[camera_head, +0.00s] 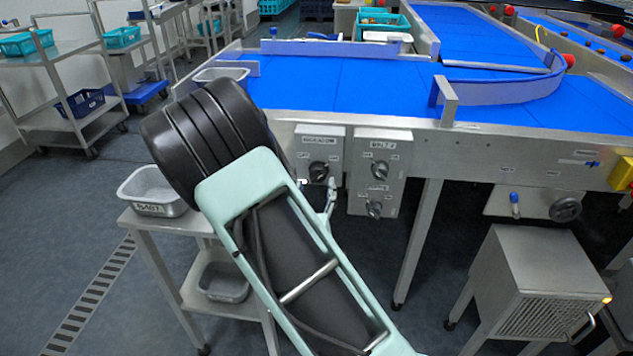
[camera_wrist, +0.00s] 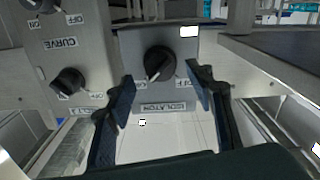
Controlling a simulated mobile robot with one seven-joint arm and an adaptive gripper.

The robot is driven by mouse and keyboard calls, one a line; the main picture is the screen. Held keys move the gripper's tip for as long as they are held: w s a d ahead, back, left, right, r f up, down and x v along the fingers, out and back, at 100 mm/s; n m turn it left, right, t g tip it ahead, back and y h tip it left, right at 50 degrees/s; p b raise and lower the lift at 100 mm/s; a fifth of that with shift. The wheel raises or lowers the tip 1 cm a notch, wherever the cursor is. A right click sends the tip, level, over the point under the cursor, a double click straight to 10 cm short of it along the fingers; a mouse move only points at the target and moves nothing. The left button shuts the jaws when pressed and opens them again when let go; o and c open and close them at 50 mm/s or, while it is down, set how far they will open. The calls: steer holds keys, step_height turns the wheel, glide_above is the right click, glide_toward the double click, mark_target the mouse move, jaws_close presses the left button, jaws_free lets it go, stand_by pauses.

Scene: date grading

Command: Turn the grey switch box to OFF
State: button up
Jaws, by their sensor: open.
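The grey switch box labelled ISOLATOR (camera_head: 306,143) is fixed under the front of the blue belt table. Its black rotary knob (camera_head: 318,171) faces out. In the wrist view, which is upside down, the box (camera_wrist: 185,50) and knob (camera_wrist: 159,62) fill the middle. A pale mark on the knob points toward the lower left of that picture; the small position labels are hard to read. My gripper (camera_wrist: 162,80) is open and empty, its two dark fingers on either side of the knob's lower edge, not closed on it. In the head view, my gripper (camera_head: 328,195) is largely hidden behind my arm.
A second grey box (camera_head: 360,192) with two black knobs sits right beside the first. A steel tub (camera_head: 152,188) stands on a small stand at left. A table leg (camera_head: 415,245) and a vented steel unit (camera_head: 545,275) stand at right.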

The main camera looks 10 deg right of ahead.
mark_target(317, 179)
steer(key=shift+x, duration=2)
steer(key=c, duration=1.2)
